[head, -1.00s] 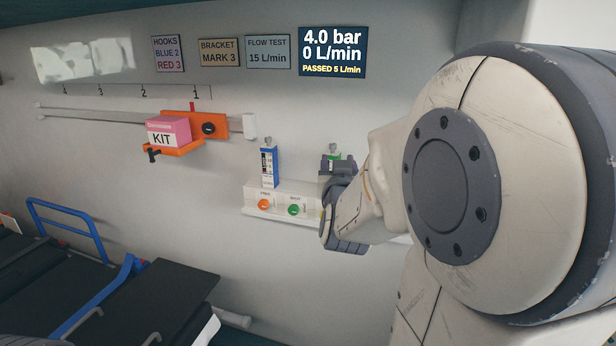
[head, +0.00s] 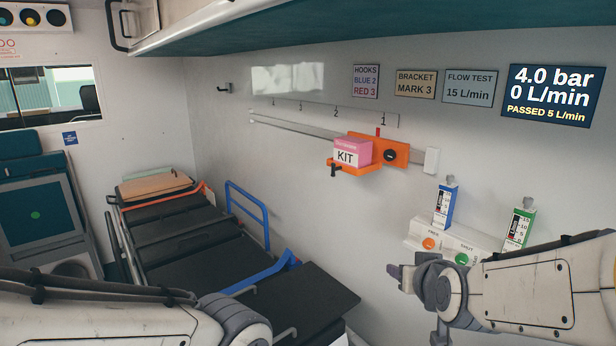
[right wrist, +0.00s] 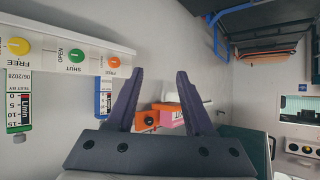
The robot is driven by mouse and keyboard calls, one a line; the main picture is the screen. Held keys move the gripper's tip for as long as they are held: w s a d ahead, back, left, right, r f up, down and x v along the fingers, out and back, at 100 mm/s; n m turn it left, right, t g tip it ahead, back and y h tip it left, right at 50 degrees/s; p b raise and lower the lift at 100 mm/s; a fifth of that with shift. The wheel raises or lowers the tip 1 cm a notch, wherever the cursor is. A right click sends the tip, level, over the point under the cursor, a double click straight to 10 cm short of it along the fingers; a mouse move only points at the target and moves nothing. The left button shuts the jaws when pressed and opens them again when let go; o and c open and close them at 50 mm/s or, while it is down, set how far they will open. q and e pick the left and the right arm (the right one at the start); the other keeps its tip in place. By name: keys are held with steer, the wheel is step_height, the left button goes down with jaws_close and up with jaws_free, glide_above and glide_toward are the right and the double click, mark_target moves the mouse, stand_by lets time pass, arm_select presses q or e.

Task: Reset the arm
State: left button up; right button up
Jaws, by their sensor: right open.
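My right gripper (head: 397,274) is in front of the wall outlet panel in the head view. In the right wrist view its two dark fingers (right wrist: 160,74) are spread apart with nothing between them. My left arm comes in at the bottom left of the head view, bent. Its gripper is outside the picture. The outlet panel (head: 414,240) carries a blue flowmeter (head: 446,205) and a green flowmeter (head: 519,228). An orange knob (head: 430,243) and a green knob (head: 461,259) show on it. My right arm covers the panel's right end.
An orange bracket (head: 394,151) on the wall rail (head: 290,127) bears a pink KIT box (head: 353,151). A black stretcher (head: 190,238) with blue side rails stands at left centre. A teal overhead cabinet (head: 260,22) runs along the top. The screen (head: 550,95) reads 4.0 bar, 0 L/min.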

steer(key=s+a+f+n+g+y, duration=0.4)
steer(key=s+a, duration=0.3)
steer(key=a, duration=0.4)
steer(key=s+a+f+n+g+h, duration=0.1)
steer(key=s+f+n+g, duration=0.1)
steer(key=s, duration=0.7)
steer(key=s+a+f+n+g+h, duration=0.1)
steer(key=s+a+f+n+g, duration=0.1)
steer(key=s+g, duration=0.3)
steer(key=s, duration=0.3)
steer(key=shift+s+a+f+n+g+h, duration=0.2)
steer(key=shift+s+f+n+g+h, duration=0.1)
steer(key=shift+s+f, duration=0.1)
